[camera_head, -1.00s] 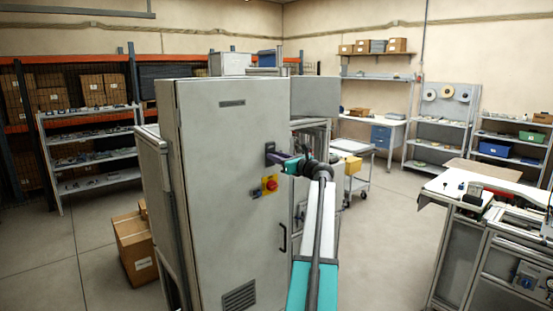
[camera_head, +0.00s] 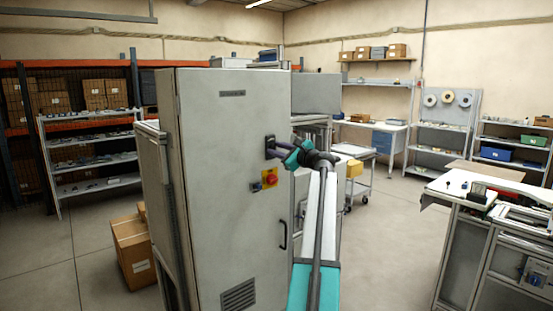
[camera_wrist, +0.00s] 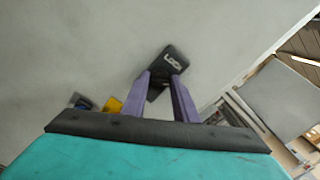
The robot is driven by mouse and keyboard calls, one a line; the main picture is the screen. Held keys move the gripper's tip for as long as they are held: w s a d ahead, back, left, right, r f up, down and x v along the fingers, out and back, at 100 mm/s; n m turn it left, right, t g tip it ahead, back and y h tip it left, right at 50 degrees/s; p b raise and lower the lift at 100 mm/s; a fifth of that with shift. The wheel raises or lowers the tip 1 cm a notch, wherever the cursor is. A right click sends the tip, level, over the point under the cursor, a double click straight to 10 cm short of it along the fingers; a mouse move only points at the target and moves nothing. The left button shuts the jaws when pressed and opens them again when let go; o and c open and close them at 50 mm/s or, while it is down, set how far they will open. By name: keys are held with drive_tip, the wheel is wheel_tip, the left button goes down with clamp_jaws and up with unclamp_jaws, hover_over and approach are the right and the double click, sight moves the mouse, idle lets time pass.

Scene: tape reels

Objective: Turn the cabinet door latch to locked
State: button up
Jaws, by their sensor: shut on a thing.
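The grey cabinet door (camera_head: 225,200) is closed and faces my arm. The door latch (camera_head: 269,147) is a dark piece on the upper right part of the door. In the wrist view the latch (camera_wrist: 172,62) shows as a black plate with white lettering that seems to read "LOCK". My gripper (camera_wrist: 162,85) has its two purple fingers shut on the latch's dark handle, just below the plate. The wrist view is rotated against the door. In the head view my gripper (camera_head: 281,152) is at the latch, and the wrist hides most of the handle, so its exact angle cannot be told.
A red knob on a yellow plate (camera_head: 270,178) sits on the door just below the latch. A black door handle (camera_head: 283,235) is lower down. Cardboard boxes (camera_head: 133,250) stand left of the cabinet. A workbench (camera_head: 470,205) stands at the right, with open floor between.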

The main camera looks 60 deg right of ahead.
drive_tip(key=n+b, duration=1)
drive_tip(key=shift+w+a+f+b, duration=0.1)
drive_tip(key=shift+w+f+b, duration=0.1)
drive_tip(key=shift+b, duration=0.1)
drive_tip(key=shift+s+r+n+b, duration=0.1)
drive_tip(key=shift+r+n+b, duration=0.05)
drive_tip(key=shift+n+b, duration=0.55)
drive_tip(key=o, duration=1.1)
drive_tip(key=shift+c, duration=0.2)
